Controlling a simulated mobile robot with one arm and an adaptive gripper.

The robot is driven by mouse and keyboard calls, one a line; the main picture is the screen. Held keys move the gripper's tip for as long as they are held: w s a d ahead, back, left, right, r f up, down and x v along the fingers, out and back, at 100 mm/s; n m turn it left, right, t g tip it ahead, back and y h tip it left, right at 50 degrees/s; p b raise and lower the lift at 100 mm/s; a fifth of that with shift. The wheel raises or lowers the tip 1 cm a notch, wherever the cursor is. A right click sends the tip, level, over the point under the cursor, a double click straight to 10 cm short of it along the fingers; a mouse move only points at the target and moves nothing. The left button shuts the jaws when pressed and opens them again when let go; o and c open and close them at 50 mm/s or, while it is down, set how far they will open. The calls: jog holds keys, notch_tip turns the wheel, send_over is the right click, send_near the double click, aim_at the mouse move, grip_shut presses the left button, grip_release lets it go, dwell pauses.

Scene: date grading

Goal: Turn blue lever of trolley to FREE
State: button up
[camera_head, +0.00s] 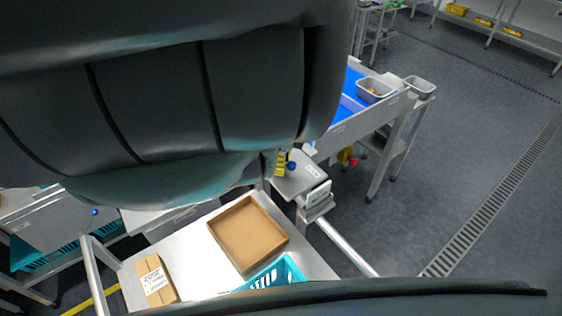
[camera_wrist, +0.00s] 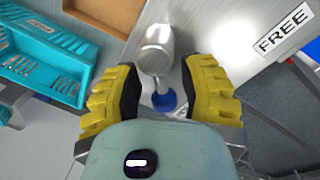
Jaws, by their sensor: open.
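In the wrist view the blue lever's round knob (camera_wrist: 164,102) lies between the two yellow fingers of my gripper (camera_wrist: 161,84). The fingers are open, with a gap on each side of the knob. A white label reading FREE (camera_wrist: 283,28) is on the grey metal plate (camera_wrist: 240,62) to the upper right, away from the knob. In the head view a blue knob (camera_head: 291,166) shows just right of a yellow finger of my gripper (camera_head: 280,163). My arm hides most of the gripper there. The trolley (camera_head: 195,235) is below it.
The trolley carries an open cardboard tray (camera_head: 268,252), a closed carton (camera_head: 163,296) and a turquoise crate (camera_head: 299,274). A shiny metal cylinder (camera_wrist: 158,48) stands close beyond the knob. A blue-lined table (camera_head: 340,133) with metal bins is beyond.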

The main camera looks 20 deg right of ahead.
jog(key=shift+o, duration=0.5)
grip_shut()
